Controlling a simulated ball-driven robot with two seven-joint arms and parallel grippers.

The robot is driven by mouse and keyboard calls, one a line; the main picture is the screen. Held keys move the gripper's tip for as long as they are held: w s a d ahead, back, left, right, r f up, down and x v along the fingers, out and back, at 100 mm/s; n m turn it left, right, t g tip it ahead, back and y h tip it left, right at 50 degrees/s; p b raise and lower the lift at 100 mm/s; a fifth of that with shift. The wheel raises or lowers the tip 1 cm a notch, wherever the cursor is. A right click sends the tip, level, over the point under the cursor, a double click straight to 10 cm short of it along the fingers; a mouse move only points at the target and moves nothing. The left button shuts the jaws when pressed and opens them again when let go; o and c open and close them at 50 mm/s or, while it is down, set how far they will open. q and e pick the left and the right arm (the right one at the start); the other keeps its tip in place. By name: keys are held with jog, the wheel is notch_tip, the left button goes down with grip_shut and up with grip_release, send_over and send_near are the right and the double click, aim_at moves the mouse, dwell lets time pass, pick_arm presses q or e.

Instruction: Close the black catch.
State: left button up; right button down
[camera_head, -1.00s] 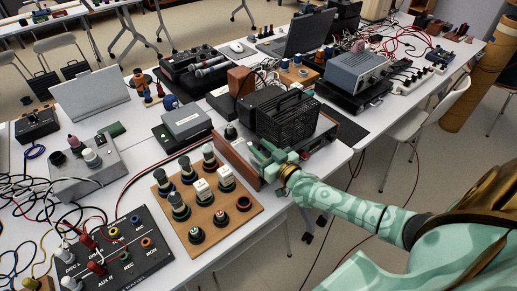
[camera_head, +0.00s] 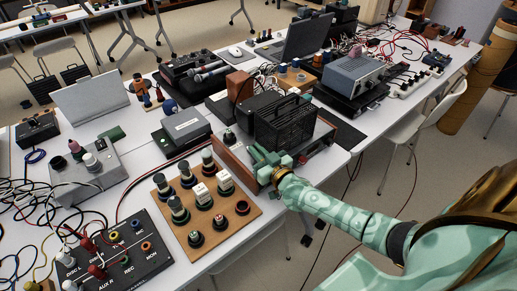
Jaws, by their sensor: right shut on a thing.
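My right gripper (camera_head: 262,158) is at the near front of the wooden-sided unit (camera_head: 232,160), which has a black slatted cage (camera_head: 283,122) on top. Its pale green fingers are shut on a small part at the unit's front, close to the wooden panel. The fingers hide that part, and I cannot make out the black catch as a separate shape. My left gripper is not in view.
A wooden board (camera_head: 240,213) with several knobs and switches lies left of my right gripper. A black jack panel (camera_head: 130,258) lies at the near left. A grey-topped box (camera_head: 186,126) stands behind the board. Open floor and a chair (camera_head: 430,120) are at the right.

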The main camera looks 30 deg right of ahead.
jog(key=h+p, duration=0.1)
jog(key=m+h+p, duration=0.2)
jog(key=shift+a+r+h, duration=0.25)
jog(key=shift+r+h, duration=0.05)
jog(key=shift+a+f+m+g+h+p, duration=0.15)
jog(key=shift+m+g+h+p, duration=0.15)
jog(key=shift+m+h+p, duration=0.35)
jog(key=shift+f+m+g+h, duration=0.15)
jog(key=shift+m+g+h, duration=0.55)
jog(key=shift+h, duration=0.75)
jog(key=shift+m, duration=0.35)
jog(key=c, duration=1.5)
grip_release()
